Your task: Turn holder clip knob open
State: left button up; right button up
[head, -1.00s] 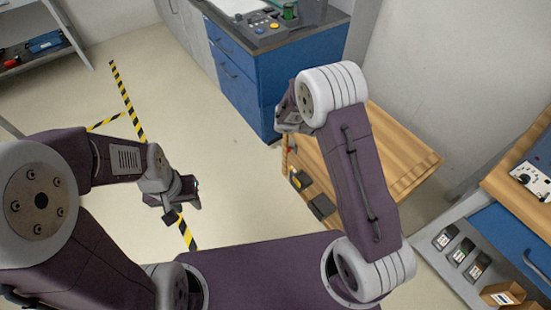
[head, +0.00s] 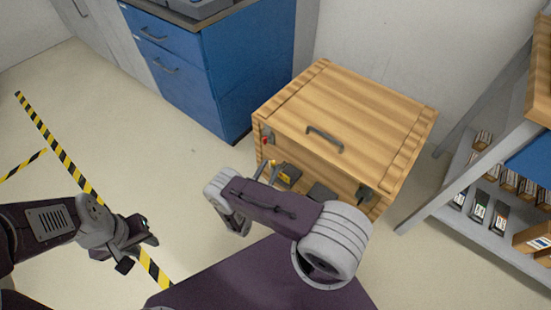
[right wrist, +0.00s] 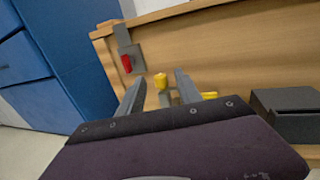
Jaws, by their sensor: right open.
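A wooden box (head: 350,110) with a lid and dark handle stands on the floor, right of centre in the head view. A yellow knob (right wrist: 160,80) shows low on its front in the right wrist view. A second yellow part (right wrist: 209,95) sits right of it, partly hidden by a finger. A red knob (right wrist: 126,63) on a grey bracket is to the upper left. I cannot tell which is the clip's knob. My right gripper (right wrist: 159,77) is open, its fingers either side of the yellow knob in the picture; contact is unclear. My left gripper (head: 136,243) hangs away from the box.
A blue cabinet (head: 215,75) stands close behind the box's left side. A dark block (right wrist: 288,115) juts from the box front, right of my fingers. A grey shelf rack (head: 470,225) is at the right.

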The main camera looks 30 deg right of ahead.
aim_at(274, 161)
jog(key=b+x, duration=0.1)
jog(key=x, duration=0.4)
jog(key=shift+f, duration=0.1)
jog(key=shift+w+d, duration=0.35)
jog(key=shift+d, duration=0.1)
grip_shut()
